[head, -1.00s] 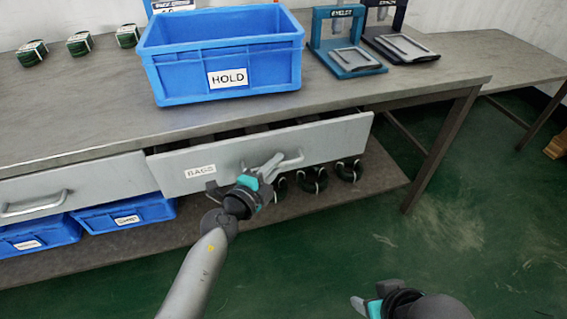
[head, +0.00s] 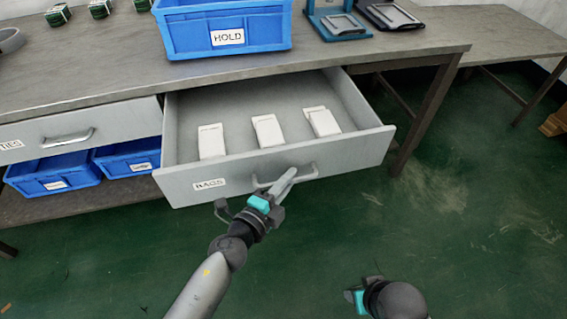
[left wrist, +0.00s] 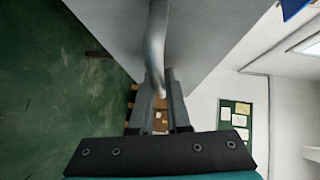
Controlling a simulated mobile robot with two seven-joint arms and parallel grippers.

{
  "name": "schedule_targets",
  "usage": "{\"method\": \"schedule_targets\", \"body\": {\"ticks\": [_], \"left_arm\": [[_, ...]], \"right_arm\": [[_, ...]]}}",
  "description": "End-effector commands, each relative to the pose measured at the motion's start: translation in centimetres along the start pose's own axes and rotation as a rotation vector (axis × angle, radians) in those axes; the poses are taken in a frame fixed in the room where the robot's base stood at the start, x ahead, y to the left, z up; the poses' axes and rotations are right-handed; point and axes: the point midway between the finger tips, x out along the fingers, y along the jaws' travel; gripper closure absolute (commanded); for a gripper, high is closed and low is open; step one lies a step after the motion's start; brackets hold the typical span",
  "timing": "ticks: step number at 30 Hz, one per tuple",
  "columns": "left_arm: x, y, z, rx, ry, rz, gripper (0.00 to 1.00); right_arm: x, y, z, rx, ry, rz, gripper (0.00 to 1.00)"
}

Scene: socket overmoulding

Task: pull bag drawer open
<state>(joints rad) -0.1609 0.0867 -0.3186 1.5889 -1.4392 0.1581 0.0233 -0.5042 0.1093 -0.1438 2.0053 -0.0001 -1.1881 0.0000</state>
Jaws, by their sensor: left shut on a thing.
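The bag drawer (head: 280,168), grey with a BAGS label (head: 209,184), stands well open below the worktop. Several white packs (head: 268,131) lie in it. My left gripper (head: 284,183) is shut on the bar handle (head: 305,173) at the drawer's front. The left wrist view shows the handle (left wrist: 157,45) running in between the two fingers (left wrist: 158,100), with the drawer front (left wrist: 200,35) behind it. My right gripper (head: 355,290) is low in the head view, away from the drawer; its fingers are too small and partly hidden to judge.
A blue HOLD crate (head: 222,28) stands on the worktop (head: 90,75) above the drawer. A closed TIES drawer (head: 90,132) is to the left, with blue bins (head: 52,172) below it. A table leg (head: 425,120) is at the right. The green floor (head: 460,220) in front is clear.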

Motion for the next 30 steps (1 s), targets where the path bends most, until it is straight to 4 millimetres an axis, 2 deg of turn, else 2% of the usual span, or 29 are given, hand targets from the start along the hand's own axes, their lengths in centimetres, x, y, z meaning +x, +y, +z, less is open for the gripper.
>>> {"method": "schedule_targets", "body": {"ticks": [7,20,21,27,30], "left_arm": [[-1.3,0.4,-1.4,-0.002,0.0,0.0,1.0],[-1.5,0.5,-1.5,-0.001,0.0,0.0,1.0],[-1.5,0.5,-1.5,-0.001,-0.001,0.0,0.81],[-1.4,0.5,-1.5,-0.001,-0.001,0.0,0.58],[-1.4,0.4,-1.5,0.0,-0.001,0.0,0.56]], "right_arm": [[0.3,0.0,0.2,0.0,-0.006,-0.001,0.5],[0.4,-0.1,0.3,-0.001,-0.007,-0.001,0.5],[0.4,-0.1,0.3,-0.001,-0.007,-0.001,0.5],[0.4,-0.1,0.3,-0.001,-0.006,-0.001,0.5],[0.4,-0.1,0.2,-0.001,-0.006,-0.001,0.5]]}}
